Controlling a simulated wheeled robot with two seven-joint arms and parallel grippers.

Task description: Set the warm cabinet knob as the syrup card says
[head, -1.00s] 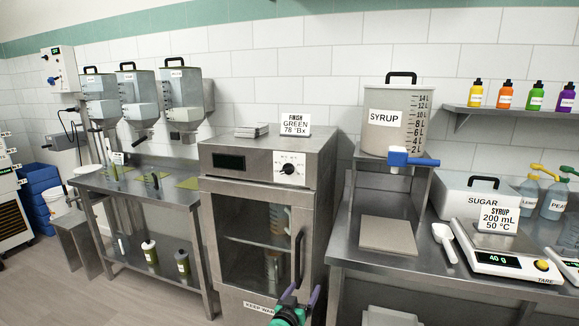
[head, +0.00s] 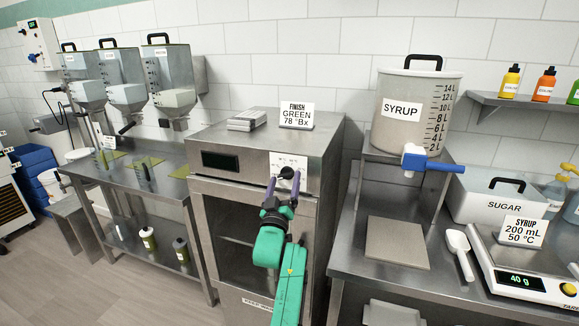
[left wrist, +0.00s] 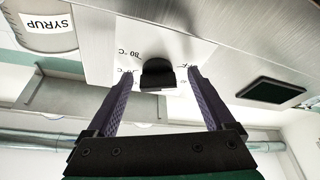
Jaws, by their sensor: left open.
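The warm cabinet (head: 250,200) is a steel box with a glass door. Its black knob (head: 287,173) sits on a white dial plate at the upper right of the front. My left gripper (head: 283,184) is open in front of the knob. In the left wrist view the knob (left wrist: 157,74) lies between the fingertips of the gripper (left wrist: 159,80), with a gap on each side; "80 °C" shows on the dial beside it. The syrup card (head: 522,231) reads "SYRUP 200 mL 50 °C" and stands by the scale. My right gripper is not in view.
The syrup pot (head: 411,112) with a blue tap stands on a raised shelf at right. A sugar box (head: 497,199), scoop (head: 459,250) and scale (head: 520,283) are on the right counter.

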